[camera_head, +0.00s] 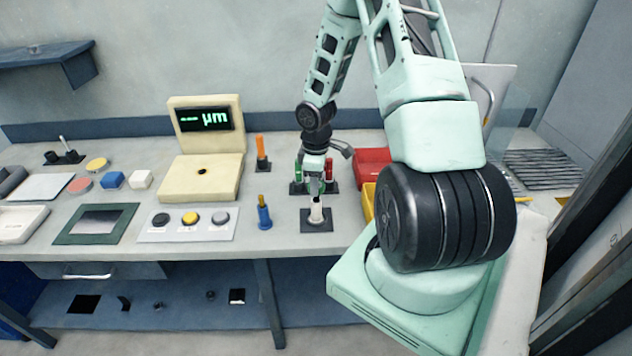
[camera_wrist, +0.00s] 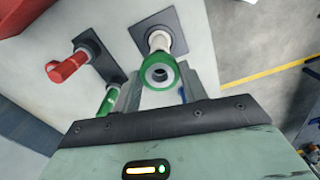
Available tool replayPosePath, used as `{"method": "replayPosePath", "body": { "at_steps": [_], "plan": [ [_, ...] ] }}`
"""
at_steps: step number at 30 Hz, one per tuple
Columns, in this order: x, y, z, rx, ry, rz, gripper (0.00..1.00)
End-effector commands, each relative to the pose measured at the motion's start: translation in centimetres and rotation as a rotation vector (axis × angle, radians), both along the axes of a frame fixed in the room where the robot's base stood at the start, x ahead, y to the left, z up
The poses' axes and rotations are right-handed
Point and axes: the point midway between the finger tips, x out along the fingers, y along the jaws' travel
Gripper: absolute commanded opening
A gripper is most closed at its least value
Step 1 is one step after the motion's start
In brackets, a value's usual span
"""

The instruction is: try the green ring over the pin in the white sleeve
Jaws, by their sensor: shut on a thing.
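The green ring (camera_wrist: 170,84) is between the fingers of my gripper (camera_wrist: 158,90), which is shut on it. In the wrist view the white sleeve (camera_wrist: 161,41) stands on a dark square plate (camera_wrist: 146,18), right behind the ring and partly covered by it. A pale round end with a dark centre shows inside the ring; I cannot tell whether the ring is around the pin or just above it. In the head view my gripper (camera_head: 316,190) points down directly over the white sleeve (camera_head: 316,214), and the ring is too small to make out.
A blue-sleeved pin (camera_head: 264,215) and an orange one (camera_head: 261,150) stand to the left. A cream gauge (camera_head: 205,115) and red and yellow bins flank the area.

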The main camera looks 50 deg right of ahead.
Motion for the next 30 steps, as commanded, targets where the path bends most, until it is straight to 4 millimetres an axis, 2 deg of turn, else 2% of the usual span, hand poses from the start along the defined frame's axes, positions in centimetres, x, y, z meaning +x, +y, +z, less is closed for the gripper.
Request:
{"method": "replayPosePath", "body": {
  "at_steps": [8, 30],
  "plan": [
    [0.0, 0.0, 0.2, 0.0, 0.0, 0.0, 0.24],
    [0.0, 0.0, 3.0, -0.001, 0.0, 0.001, 0.24]
  ]
}}
